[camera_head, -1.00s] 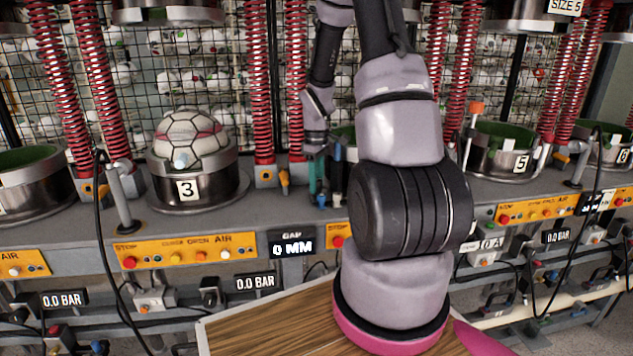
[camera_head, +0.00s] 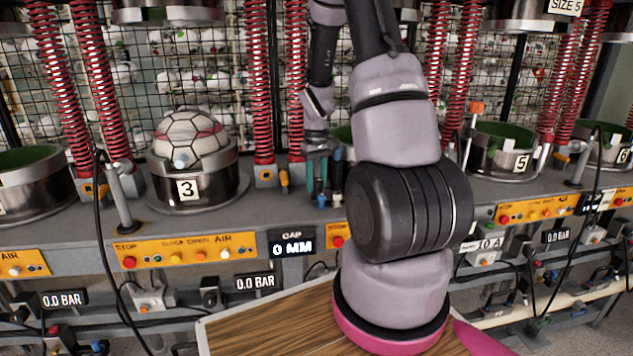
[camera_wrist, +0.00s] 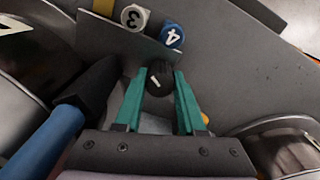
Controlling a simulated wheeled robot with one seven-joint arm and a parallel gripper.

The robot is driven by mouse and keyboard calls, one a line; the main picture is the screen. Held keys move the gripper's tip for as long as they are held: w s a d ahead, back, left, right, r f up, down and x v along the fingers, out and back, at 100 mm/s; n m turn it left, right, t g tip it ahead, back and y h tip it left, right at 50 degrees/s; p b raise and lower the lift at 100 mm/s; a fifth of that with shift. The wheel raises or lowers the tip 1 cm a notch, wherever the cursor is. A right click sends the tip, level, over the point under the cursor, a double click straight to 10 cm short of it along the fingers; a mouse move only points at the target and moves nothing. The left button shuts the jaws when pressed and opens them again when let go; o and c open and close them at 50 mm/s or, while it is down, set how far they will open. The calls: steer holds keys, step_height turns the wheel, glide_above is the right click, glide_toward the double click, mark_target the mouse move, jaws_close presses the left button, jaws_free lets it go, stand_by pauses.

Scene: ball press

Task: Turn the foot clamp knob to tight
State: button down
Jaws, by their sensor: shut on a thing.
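A small round black knob (camera_wrist: 157,82) with a white pointer line shows in the wrist view, just below the numbered caps. My gripper (camera_wrist: 161,78) has teal fingers, and they are shut on this knob, one on each side. The white line slants across the knob's top. In the head view my gripper (camera_head: 317,186) points down at the bench behind my forearm, right of station 3. The knob itself cannot be made out there. No label for tight shows near the knob.
A white cap marked 3 (camera_wrist: 135,17) and a blue cap marked 4 (camera_wrist: 171,35) stand close beyond the fingertips. A blue-handled black tool (camera_wrist: 48,140) is close on the left. A ball (camera_head: 190,137) sits in the station 3 ring (camera_head: 212,188).

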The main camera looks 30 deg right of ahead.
mark_target(316, 179)
steer(key=m, duration=0.5)
steer(key=shift+m, duration=0.3)
steer(key=m, duration=0.5)
steer(key=shift+m, duration=0.3)
steer(key=c, duration=0.5)
jaws_free()
steer(key=shift+r, duration=0.1)
step_height(316, 179, up, 11)
stand_by(0.3)
